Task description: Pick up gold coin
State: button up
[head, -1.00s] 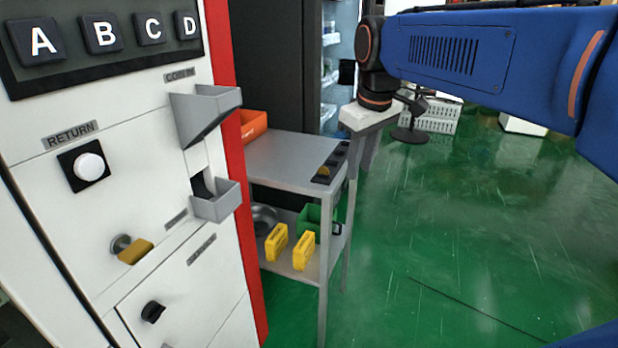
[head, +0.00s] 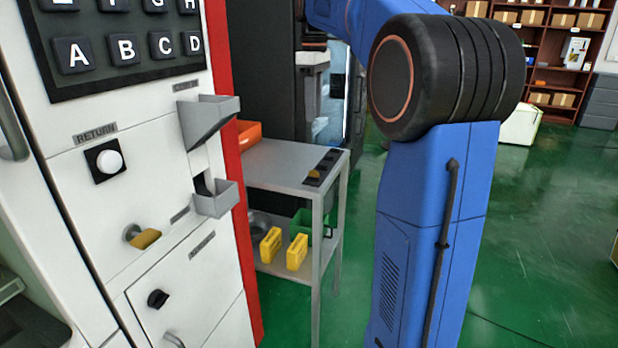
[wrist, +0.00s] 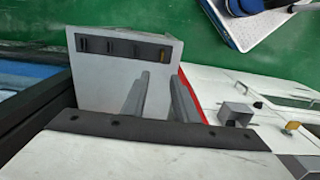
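The gold coin (head: 314,174) stands in one slot of a black slotted holder (head: 325,166) on the grey cart's top. In the wrist view the coin (wrist: 163,54) is at the right end of the holder (wrist: 100,46). My gripper's two grey fingers (wrist: 158,97) are apart with nothing visible between them. They point toward the cart top, with the holder beyond the tips. In the head view my gripper (head: 312,85) is partly seen behind the cart, and its fingertips are hard to make out.
The cart (head: 285,160) stands beside the white and red vending machine (head: 70,190), which has protruding grey trays and a gold knob (head: 147,239). An orange bin (head: 250,132) is at the cart's back. Yellow boxes (head: 270,245) sit on its lower shelf.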

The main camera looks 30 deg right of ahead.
send_over(314, 175)
notch_tip(314, 175, down, 11)
jog(key=shift+w+d+f, duration=0.1)
jog(key=shift+f, duration=1.4)
jog(key=shift+w+f, duration=0.1)
jog(key=shift+f, duration=1.35)
jog(key=shift+c, duration=0.7)
grip_shut()
